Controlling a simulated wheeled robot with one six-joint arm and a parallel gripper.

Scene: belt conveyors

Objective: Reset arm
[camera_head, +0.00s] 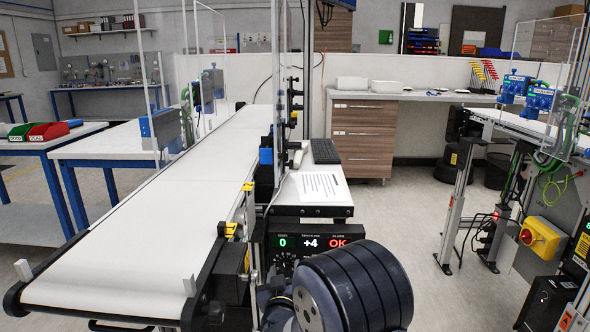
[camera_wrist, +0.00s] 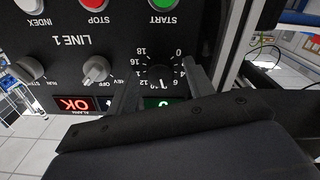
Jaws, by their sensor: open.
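My arm's dark rounded link (camera_head: 355,290) fills the lower middle of the head view and hides my gripper there. In the wrist view, a dark bolted part of my gripper (camera_wrist: 165,125) crosses the lower half, close in front of the control panel (camera_wrist: 125,45). Nothing is seen held in it. The panel appears upside down there, with a green START button (camera_wrist: 163,4), a red STOP button (camera_wrist: 95,4), knobs and a numbered dial (camera_wrist: 160,72). In the head view, the panel's display (camera_head: 311,243) reads 0, +4 and OK.
A long white conveyor belt (camera_head: 150,215) runs along the left, empty. Another conveyor (camera_head: 520,125) with a yellow switch box (camera_head: 541,237) is at right. Floor between is clear.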

